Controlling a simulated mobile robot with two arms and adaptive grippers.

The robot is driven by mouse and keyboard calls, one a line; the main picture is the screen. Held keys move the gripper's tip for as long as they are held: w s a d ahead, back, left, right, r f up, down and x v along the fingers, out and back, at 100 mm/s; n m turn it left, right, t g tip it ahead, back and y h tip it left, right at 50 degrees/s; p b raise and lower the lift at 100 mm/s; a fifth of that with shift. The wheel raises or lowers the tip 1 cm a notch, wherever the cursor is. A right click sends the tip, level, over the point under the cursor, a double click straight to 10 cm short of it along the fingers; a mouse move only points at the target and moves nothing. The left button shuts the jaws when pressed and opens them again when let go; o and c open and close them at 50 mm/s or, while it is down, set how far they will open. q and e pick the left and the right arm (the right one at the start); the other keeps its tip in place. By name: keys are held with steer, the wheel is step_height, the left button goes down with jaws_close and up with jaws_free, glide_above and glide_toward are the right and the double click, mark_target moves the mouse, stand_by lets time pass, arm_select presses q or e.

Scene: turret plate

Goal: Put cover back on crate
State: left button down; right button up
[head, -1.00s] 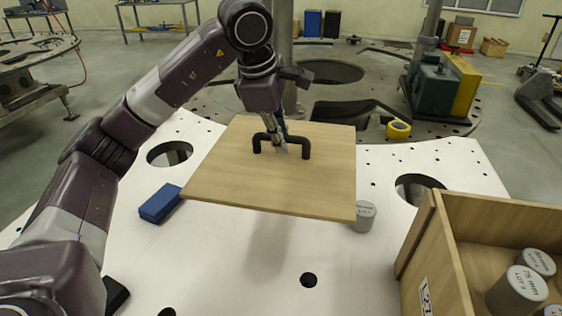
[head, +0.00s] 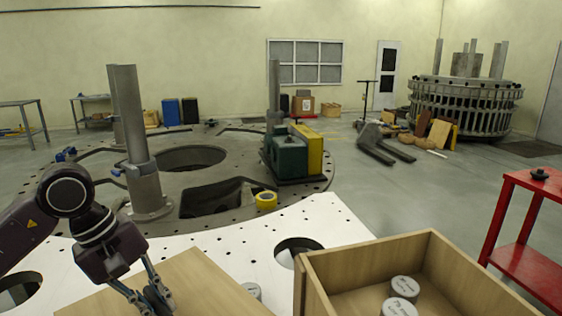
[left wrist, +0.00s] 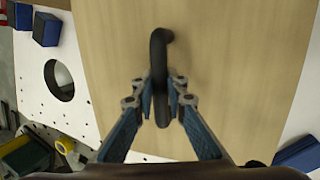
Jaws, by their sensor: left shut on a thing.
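The cover is a flat light-wood panel (head: 195,285) with a black handle. It shows at the bottom of the head view, partly cut off. In the left wrist view the panel (left wrist: 230,60) fills the middle, and the black handle (left wrist: 158,60) lies between the fingers. My left gripper (left wrist: 160,100) is shut on the handle; it also shows in the head view (head: 150,300). The open wooden crate (head: 365,250) stands to the right of the cover, with grey cylinders (head: 404,288) inside. My right gripper is not in view.
A white plate (head: 235,240) with round holes lies beneath. A grey cylinder (head: 252,290) stands on it between cover and crate. A blue block (left wrist: 297,153) shows at the wrist view's edge. A red cart (head: 530,235) is at far right.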

arm_select(q)
steer(key=s+d+f+m+g, duration=0.1)
steer(key=s+m, duration=0.1)
steer(key=m, duration=0.1)
steer(key=s+d+f+m+g, duration=0.1)
steer(key=s+f+m, duration=0.1)
steer(key=s, duration=0.1)
steer(key=s+d+f+m, duration=0.1)
steer(key=s+m, duration=0.1)
steer(key=m, duration=0.1)
steer(key=shift+s+d+f+m+g, duration=0.15)
steer(key=shift+f+m+g, duration=0.15)
steer(key=shift+g, duration=0.1)
